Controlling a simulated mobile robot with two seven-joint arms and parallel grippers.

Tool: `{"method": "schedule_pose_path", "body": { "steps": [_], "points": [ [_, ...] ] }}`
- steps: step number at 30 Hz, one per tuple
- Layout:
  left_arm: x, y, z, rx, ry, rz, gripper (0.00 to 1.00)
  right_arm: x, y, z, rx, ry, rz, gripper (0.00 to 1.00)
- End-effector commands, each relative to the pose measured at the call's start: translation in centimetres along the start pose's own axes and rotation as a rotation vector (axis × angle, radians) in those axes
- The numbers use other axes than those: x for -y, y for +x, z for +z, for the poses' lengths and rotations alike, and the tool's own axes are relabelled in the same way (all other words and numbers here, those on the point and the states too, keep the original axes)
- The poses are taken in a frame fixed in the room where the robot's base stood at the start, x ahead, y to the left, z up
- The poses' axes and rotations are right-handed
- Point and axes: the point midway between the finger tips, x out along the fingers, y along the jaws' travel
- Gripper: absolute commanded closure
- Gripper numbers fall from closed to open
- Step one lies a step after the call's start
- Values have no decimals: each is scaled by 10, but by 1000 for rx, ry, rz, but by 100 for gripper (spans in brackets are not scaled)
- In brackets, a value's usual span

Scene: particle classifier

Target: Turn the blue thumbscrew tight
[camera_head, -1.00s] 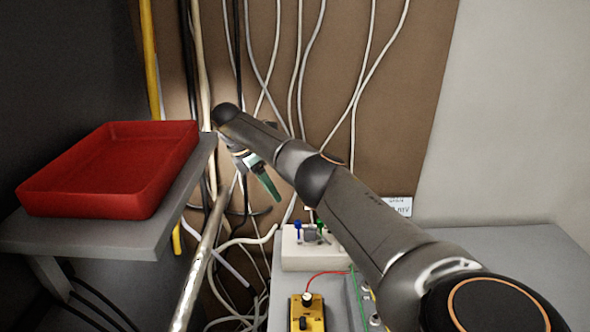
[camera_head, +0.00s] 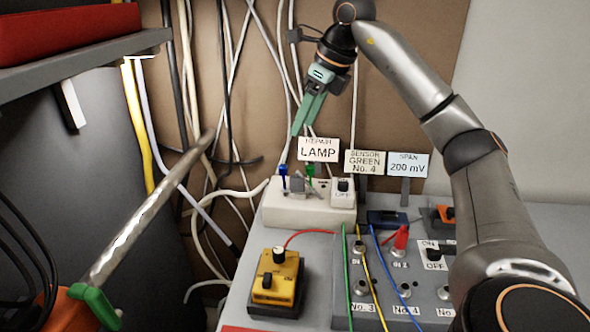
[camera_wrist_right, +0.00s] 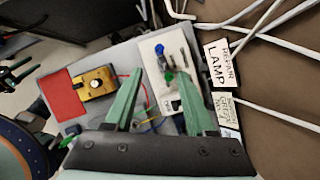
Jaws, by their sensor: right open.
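The blue thumbscrew (camera_head: 283,171) stands upright on the left part of a white block (camera_head: 325,210), left of a green thumbscrew (camera_head: 310,171). A grey piece sits between them. My right gripper (camera_head: 301,128) has green fingers pointing down, above the block and clear of both screws. In the right wrist view, the open fingers (camera_wrist_right: 160,76) are apart and empty. The blue thumbscrew (camera_wrist_right: 160,49) and green thumbscrew (camera_wrist_right: 168,77) show in the gap between them. My left gripper is not in view.
Signs reading LAMP (camera_head: 318,149), SENSOR GREEN No. 4 (camera_head: 364,163) and 200 mV (camera_head: 408,165) stand behind the block. A yellow box (camera_head: 275,281) and a grey socket panel (camera_head: 395,310) with wires are in front. Cables hang behind. A metal rod (camera_head: 150,208) slants at left.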

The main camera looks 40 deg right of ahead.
Motion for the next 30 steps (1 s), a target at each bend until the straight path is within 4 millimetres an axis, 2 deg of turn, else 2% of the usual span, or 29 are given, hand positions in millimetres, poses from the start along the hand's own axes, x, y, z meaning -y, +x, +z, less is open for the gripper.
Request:
{"method": "schedule_pose_path", "body": {
  "steps": [5,18,24,30],
  "points": [
    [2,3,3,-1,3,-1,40,-1,17,-2,-2,-15,2,44],
    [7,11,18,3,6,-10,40,-1,102,-2,-2,-11,2,44],
    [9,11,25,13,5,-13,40,-1,121,0,0,-11,1,44],
    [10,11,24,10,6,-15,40,-1,124,0,1,-11,1,44]
  ]
}}
